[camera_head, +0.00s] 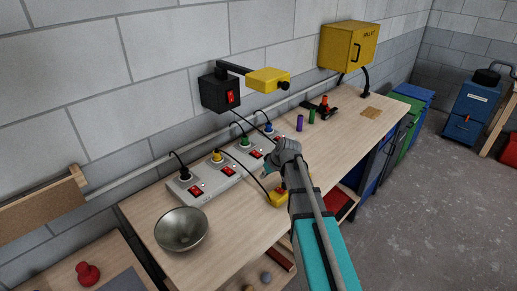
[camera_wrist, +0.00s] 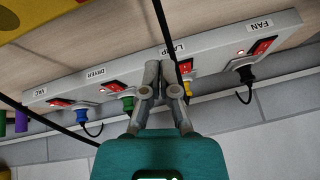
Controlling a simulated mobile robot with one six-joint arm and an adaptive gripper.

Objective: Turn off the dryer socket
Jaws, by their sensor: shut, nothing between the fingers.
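A long white socket strip (camera_head: 208,187) lies along the wall side of the bench and also shows in the wrist view (camera_wrist: 215,56). Its labels read VAC, DRYER, LAMP and FAN, left to right in the wrist view. The dryer socket has a green plug (camera_wrist: 128,103), also in the head view (camera_head: 244,140), and a red rocker switch (camera_wrist: 114,88). The switch's position is too small to tell. My gripper (camera_wrist: 160,68) is shut and empty, its fingertips over the strip near the LAMP label, right of the dryer switch in the wrist view. It also shows in the head view (camera_head: 270,166).
The yellow plug (camera_wrist: 187,90) is close beside my fingers; a dark cable crosses them. A black wall box with a red switch (camera_head: 231,97) and a yellow device (camera_head: 267,80) overhang the strip. A metal bowl (camera_head: 181,229) and a yellow box (camera_head: 278,197) stand on the bench.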

